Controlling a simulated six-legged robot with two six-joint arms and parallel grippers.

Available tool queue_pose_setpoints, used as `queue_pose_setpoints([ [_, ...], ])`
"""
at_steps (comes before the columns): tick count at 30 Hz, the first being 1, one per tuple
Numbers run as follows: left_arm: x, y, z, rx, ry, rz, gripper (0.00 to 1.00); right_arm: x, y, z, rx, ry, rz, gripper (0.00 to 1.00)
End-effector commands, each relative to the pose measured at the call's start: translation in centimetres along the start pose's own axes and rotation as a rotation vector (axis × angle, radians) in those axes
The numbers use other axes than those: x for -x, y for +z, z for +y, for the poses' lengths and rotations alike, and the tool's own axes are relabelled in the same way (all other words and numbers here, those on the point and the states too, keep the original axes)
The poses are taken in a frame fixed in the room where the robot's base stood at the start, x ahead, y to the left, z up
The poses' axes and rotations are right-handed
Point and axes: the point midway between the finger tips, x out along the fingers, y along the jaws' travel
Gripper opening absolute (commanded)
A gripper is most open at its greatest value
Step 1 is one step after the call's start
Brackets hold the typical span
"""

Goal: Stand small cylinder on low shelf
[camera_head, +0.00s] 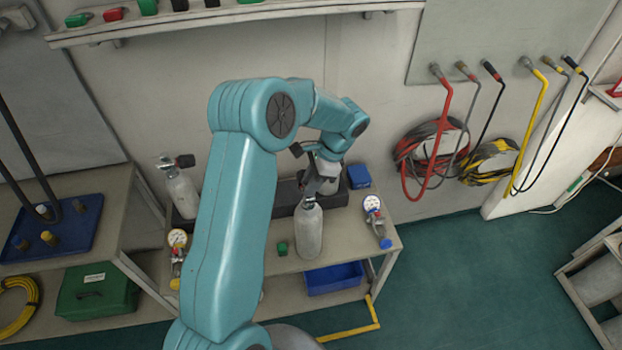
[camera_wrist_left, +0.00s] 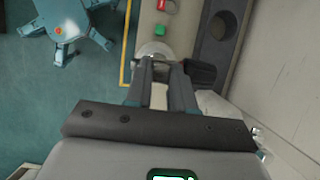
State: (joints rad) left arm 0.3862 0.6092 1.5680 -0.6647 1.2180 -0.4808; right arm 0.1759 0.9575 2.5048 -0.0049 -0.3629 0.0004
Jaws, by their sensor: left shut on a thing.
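A small pale grey cylinder (camera_head: 309,234) is upright, in front of the black rack on the low shelf unit (camera_head: 262,290). I cannot tell whether its base touches the top surface. My left gripper (camera_head: 313,192) is shut on its neck from above. In the left wrist view, the fingers of the left gripper (camera_wrist_left: 158,72) close at the cylinder's pale top (camera_wrist_left: 155,48), which they partly hide. A dark knob (camera_wrist_left: 201,74) shows beside the fingers. A second grey cylinder (camera_head: 183,193) with a dark knob stands to the left. My right gripper is out of view.
The black rack (camera_head: 284,196) has a round empty hole (camera_wrist_left: 216,27). Two gauges (camera_head: 372,204) (camera_head: 178,238), a green block (camera_head: 282,249) and a blue box (camera_head: 358,176) stand nearby. A blue bin (camera_head: 335,278) sits below. Hoses (camera_head: 430,150) hang on the right wall.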

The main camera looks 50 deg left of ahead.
Motion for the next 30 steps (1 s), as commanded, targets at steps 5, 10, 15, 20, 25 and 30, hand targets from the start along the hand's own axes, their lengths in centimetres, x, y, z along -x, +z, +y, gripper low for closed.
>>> queue_pose_setpoints([
  [5,-0.2,-0.1,0.0,0.0,0.0,0.0,0.33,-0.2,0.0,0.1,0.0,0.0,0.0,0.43],
  [10,-0.2,-0.1,0.0,0.0,0.0,0.0,0.49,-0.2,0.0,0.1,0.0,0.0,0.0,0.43],
  [15,-0.2,-0.1,0.0,0.0,0.0,0.0,0.49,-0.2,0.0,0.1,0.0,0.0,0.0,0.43],
  [20,0.5,-0.1,-0.1,0.0,-0.003,0.002,0.49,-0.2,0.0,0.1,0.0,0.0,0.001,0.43],
  [25,3.7,-0.2,-0.1,0.001,-0.006,0.005,0.49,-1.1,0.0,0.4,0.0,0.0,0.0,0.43],
  [30,7.8,-0.2,0.0,0.001,-0.004,0.005,0.49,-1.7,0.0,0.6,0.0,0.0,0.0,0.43],
])
